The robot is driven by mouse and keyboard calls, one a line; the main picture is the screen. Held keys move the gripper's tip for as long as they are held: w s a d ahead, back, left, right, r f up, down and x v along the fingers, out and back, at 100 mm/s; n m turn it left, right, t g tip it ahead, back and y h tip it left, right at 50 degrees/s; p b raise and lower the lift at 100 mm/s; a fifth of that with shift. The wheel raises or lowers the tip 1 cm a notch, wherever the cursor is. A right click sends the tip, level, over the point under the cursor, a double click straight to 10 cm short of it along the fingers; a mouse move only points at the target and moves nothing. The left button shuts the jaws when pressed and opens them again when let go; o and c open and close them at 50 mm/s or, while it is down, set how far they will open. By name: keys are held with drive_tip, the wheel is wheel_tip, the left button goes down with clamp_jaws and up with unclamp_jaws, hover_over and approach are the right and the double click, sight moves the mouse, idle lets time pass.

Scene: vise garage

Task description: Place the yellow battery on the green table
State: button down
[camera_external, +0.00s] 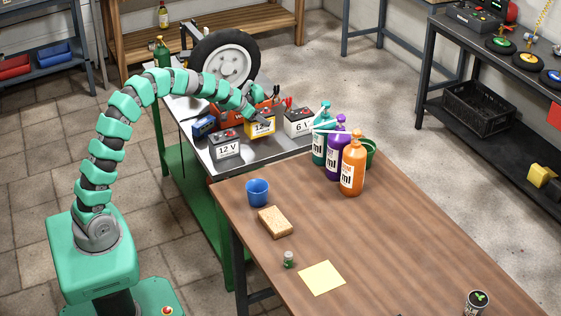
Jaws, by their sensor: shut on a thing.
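The yellow battery (258,131), marked 12, is upright over the grey metal top of the green table (243,164). My gripper (262,120) comes from the upper left and is shut on the top of the battery. I cannot tell whether the battery's underside touches the tabletop. The gripper's fingers are small and partly hidden.
A grey 12 V battery (225,147) stands to the left and a white 6 V battery (299,122) to the right. A wheel (226,62) and a red toolbox (228,114) are behind.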

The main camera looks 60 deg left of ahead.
sight(259, 123)
drive_tip(key=shift+f+b, duration=0.35)
drive_tip(key=shift+f, duration=1.05)
drive_tip(key=shift+f, duration=0.1)
drive_tip(key=shift+c, duration=2.1)
unclamp_jaws()
drive_tip(key=p+v, duration=0.2)
drive_tip(key=v, duration=1)
drive_tip(key=shift+p, duration=0.3)
